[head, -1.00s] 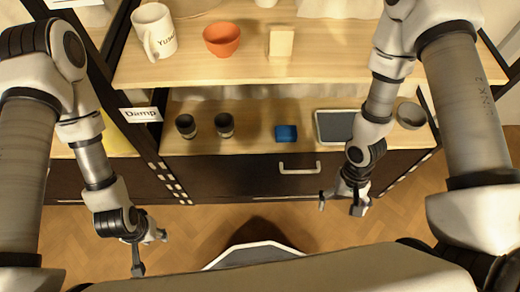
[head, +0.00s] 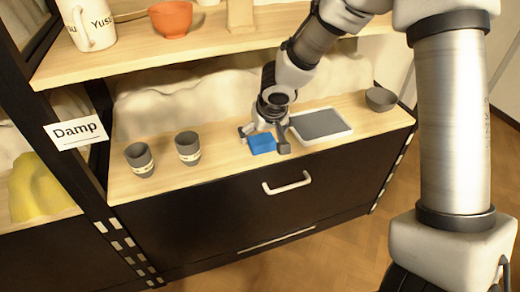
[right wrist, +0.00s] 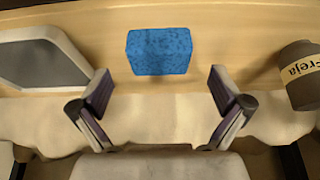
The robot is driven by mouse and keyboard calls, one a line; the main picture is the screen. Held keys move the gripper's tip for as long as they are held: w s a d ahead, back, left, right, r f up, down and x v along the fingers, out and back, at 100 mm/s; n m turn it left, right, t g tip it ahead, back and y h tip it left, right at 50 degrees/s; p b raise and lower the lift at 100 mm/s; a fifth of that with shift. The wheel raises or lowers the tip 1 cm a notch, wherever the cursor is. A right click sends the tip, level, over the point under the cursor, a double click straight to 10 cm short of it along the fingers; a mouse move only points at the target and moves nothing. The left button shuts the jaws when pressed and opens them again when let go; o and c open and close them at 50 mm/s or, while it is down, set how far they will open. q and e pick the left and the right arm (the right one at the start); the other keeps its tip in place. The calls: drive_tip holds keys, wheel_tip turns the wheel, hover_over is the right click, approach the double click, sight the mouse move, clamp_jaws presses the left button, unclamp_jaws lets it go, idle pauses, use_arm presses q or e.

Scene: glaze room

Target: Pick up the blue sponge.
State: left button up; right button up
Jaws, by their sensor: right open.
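The blue sponge (head: 262,143) lies on the lower wooden shelf (head: 345,157), between two grey cups and a tablet-like tray. It also shows whole in the right wrist view (right wrist: 159,51), ahead of the fingers. My right gripper (head: 265,136) is open and empty, with its fingers at either side of the sponge in the head view. In the right wrist view the fingertips (right wrist: 159,88) are spread wider than the sponge and do not touch it. My left gripper is out of the head view.
A white-framed grey tray (head: 322,127) lies just right of the sponge, with a grey bowl (head: 380,98) beyond it. Two grey cups (head: 188,148) (head: 140,159) stand to the left. An upper shelf (head: 120,63) holds a mug (head: 93,24) and an orange bowl (head: 171,18).

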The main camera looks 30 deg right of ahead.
sight(262, 139)
drive_tip(key=x, duration=0.3)
drive_tip(key=shift+w+f+b, duration=0.15)
drive_tip(key=shift+f+b, duration=0.1)
drive_tip(key=shift+b, duration=0.15)
drive_tip(key=shift+r, duration=0.1)
drive_tip(key=shift+c, duration=0.4)
drive_tip(key=c, duration=0.9)
